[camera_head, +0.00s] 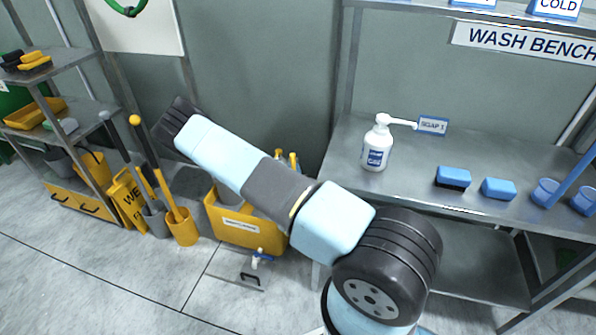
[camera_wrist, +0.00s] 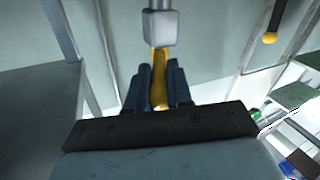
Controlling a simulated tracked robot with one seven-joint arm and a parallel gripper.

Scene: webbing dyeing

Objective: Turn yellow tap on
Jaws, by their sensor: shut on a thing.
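In the wrist view, my gripper (camera_wrist: 158,72) has its two dark fingers on either side of a yellow tap handle (camera_wrist: 158,62) and is shut on it. The handle is a narrow yellow lever that runs from between the fingers up to a grey metal block (camera_wrist: 162,28). Its lower end is partly hidden by the gripper body. In the head view, my arm crosses the middle of the picture. Neither my fingers nor the yellow handle can be made out there.
In the head view, a metal bench at right (camera_head: 435,158) holds a white soap pump bottle (camera_head: 377,146) and blue blocks (camera_head: 453,177). A yellow tub (camera_head: 232,231) stands on the floor behind my arm. Shelves (camera_head: 75,108) stand at left. Open floor lies at lower left.

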